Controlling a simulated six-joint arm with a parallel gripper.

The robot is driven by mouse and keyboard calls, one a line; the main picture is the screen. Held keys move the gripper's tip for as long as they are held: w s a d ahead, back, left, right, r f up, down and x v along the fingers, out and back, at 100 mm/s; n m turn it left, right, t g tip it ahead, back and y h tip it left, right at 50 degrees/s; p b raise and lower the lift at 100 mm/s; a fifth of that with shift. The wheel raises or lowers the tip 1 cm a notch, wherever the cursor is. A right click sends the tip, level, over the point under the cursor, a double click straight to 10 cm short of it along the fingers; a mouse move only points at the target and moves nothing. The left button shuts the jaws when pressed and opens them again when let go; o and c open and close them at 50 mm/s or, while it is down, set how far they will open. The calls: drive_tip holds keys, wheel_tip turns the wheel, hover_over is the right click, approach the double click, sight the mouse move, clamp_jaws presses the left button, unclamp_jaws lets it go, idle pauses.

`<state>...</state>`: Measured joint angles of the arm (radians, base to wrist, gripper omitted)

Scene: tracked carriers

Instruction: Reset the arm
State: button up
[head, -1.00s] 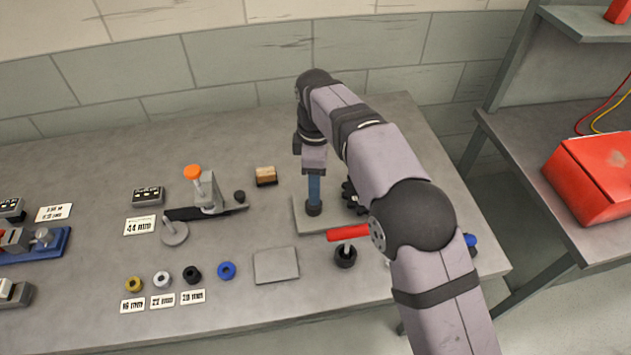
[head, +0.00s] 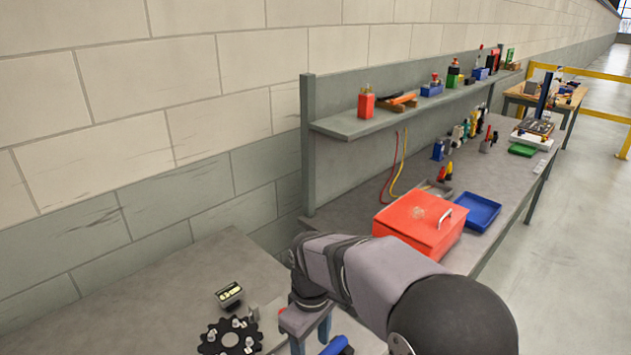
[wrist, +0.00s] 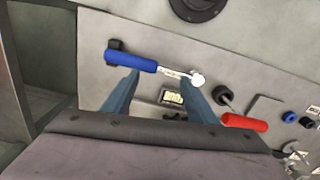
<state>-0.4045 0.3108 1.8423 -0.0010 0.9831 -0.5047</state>
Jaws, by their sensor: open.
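My gripper (wrist: 160,76) is in the lower middle of the wrist view, its two blue fingers wide apart with nothing gripped. In the head view my gripper (head: 311,340) is cut off by the bottom edge. A blue-handled tool (wrist: 130,60) with a metal shaft and round end lies beyond the fingertips and spans the gap between them. I cannot tell how far below it is. Part of a blue handle (head: 337,346) shows beside the fingers in the head view. A red-handled tool (wrist: 245,122) lies right of the fingers, near a black round piece (wrist: 224,94).
A black toothed wheel (head: 230,338) and a small dark block (head: 229,295) are on the near bench (head: 150,290). The floor (head: 585,230) at right is clear.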

drive_tip(key=s+d+f+m, duration=0.4)
drive_tip(key=s+d+m, duration=0.6)
drive_tip(key=s+d, duration=0.4)
drive_tip(key=shift+s+d, duration=0.3)
drive_tip(key=shift+d, duration=0.55)
drive_tip(key=shift+c, duration=0.4)
